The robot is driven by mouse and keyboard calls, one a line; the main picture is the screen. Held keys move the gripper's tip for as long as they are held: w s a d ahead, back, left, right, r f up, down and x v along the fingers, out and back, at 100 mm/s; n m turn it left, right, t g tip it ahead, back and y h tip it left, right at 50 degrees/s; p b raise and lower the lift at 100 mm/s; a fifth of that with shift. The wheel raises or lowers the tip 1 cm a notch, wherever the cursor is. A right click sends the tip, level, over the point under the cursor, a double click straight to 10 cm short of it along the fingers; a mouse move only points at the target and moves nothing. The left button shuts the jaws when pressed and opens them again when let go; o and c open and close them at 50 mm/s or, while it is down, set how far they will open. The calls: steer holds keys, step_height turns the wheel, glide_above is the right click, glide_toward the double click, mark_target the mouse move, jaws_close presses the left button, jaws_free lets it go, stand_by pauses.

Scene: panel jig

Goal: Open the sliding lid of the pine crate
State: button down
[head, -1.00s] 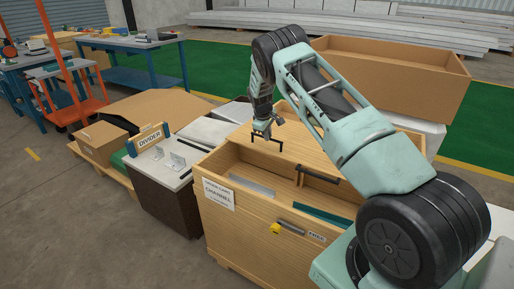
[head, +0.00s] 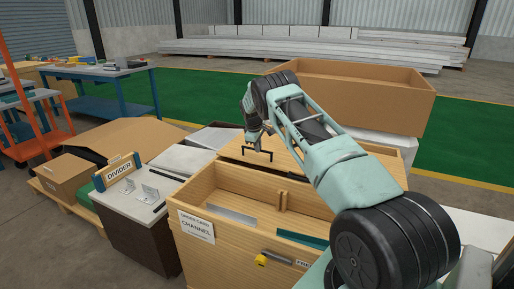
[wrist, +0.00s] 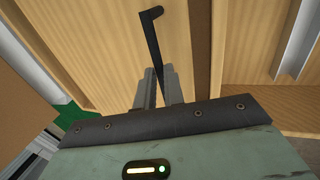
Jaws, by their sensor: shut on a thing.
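The pine crate (head: 192,246) stands in front of me. Its wooden lid (head: 284,161) is slid toward the back, and the near part of the crate is uncovered. A black bar handle (head: 258,152) stands up from the lid; it also shows in the wrist view (wrist: 151,32). My gripper (head: 252,138) is shut on this handle, with the grey fingers (wrist: 152,90) around its lower part in the wrist view. My arm hides the right part of the lid and crate.
Inside the crate are a grey metal strip (head: 231,216), a teal piece (head: 300,237) and a wooden partition. A cardboard box (head: 350,95) stands behind. A bench with a "DIVIDER" sign (head: 119,172) is at left.

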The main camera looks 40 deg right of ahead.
steer(key=c, duration=1.5)
jaws_free()
steer(key=v, duration=1.7)
steer(key=shift+r+b, duration=0.2)
steer(key=shift+b, duration=0.1)
